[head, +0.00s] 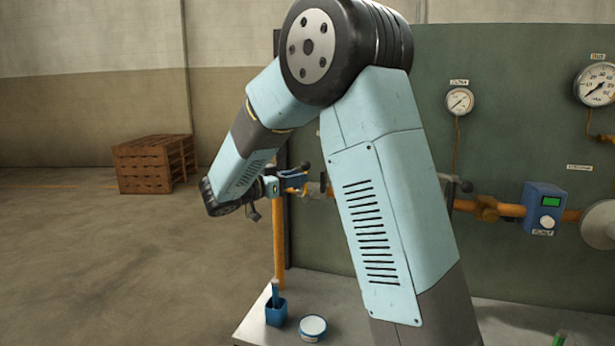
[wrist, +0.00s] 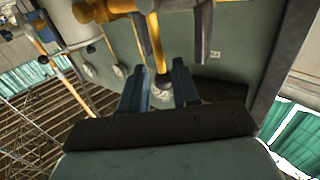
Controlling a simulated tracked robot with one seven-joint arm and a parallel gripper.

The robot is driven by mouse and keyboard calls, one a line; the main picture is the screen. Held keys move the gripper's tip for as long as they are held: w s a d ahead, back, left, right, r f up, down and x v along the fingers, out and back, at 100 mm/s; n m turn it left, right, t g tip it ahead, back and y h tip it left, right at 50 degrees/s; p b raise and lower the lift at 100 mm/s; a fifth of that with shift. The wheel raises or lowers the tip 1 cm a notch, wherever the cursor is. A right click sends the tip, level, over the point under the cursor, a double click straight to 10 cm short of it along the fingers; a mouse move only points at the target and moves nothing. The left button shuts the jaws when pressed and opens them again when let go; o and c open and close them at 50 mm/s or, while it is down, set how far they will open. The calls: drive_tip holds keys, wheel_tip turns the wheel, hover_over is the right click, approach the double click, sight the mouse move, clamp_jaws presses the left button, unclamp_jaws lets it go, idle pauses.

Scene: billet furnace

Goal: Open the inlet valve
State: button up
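An orange pipe line (head: 508,209) runs along a green panel. One valve (head: 319,189) with a dark knob (head: 305,167) sits near its left end. Another dark handle (head: 462,186) shows just right of my arm. I cannot read which is the inlet valve. My gripper (head: 294,181) is beside the left valve, partly hidden by my wrist. In the wrist view my gripper (wrist: 158,76) has its two blue fingers apart. A grey handle (wrist: 203,30) hangs nearby.
Two gauges (head: 460,101) (head: 597,84) and a blue meter box (head: 543,209) are on the panel. A blue cup (head: 276,312) and round tin (head: 313,328) stand on the bench (head: 254,329) below. A wooden crate (head: 154,164) stands on open floor at left.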

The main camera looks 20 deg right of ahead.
drive_tip(key=shift+x, duration=2.1)
clamp_jaws()
